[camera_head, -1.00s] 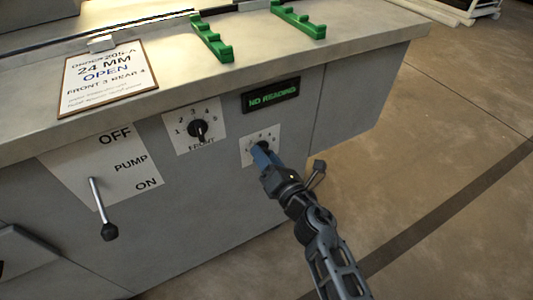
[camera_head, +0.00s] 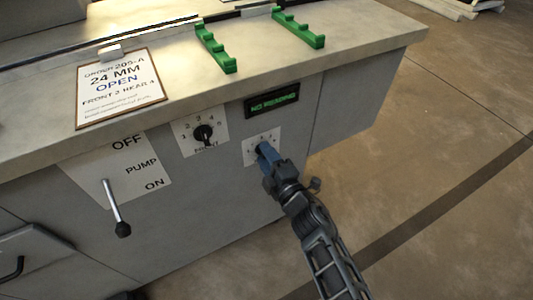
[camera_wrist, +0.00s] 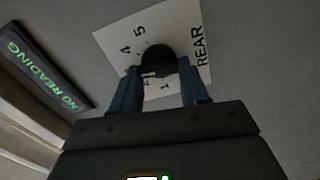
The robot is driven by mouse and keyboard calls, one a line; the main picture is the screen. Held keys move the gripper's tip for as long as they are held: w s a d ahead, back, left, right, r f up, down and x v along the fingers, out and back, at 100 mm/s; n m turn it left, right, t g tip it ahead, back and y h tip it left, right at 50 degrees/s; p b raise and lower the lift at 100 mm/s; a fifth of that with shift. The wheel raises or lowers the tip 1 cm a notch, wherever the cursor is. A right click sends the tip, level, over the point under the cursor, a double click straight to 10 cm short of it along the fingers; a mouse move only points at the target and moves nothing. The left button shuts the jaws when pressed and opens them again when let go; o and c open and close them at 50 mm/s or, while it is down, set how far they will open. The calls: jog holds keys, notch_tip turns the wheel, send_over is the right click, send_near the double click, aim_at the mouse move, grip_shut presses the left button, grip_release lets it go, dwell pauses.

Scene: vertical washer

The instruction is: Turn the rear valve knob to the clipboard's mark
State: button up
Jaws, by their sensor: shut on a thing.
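The rear valve knob (camera_wrist: 158,60) is black and round, on a white dial plate (camera_wrist: 192,22) marked REAR; 1, 4 and 5 are readable in the wrist view. My gripper (camera_wrist: 158,82) has its blue fingers on either side of the knob, shut on it. In the head view, my gripper (camera_head: 264,152) covers most of the rear dial plate (camera_head: 250,145). The knob's pointer is hidden, so its setting cannot be told. The clipboard (camera_head: 120,88) lies on the counter top and reads 24 MM, OPEN, FRONT 3 REAR 4.
The front valve knob (camera_head: 203,133) sits on its own plate left of the rear one. A NO READING display (camera_head: 272,100) is above the rear dial. The pump lever (camera_head: 117,208) sticks out at the left. Green racks (camera_head: 216,50) stand on the counter. Floor at the right is clear.

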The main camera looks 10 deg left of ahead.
jog(key=shift+d+r+m+p, duration=0.1)
jog(key=shift+m+p, duration=1.05)
jog(key=shift+m, duration=1.75)
jog(key=o, duration=1.1)
jog(key=shift+c, duration=0.2)
jog(key=p+v, duration=0.2)
jog(key=v, duration=0.5)
jog(key=shift+s+d+p, duration=0.25)
jog(key=shift+s+p, duration=0.05)
jog(key=shift+p, duration=0.1)
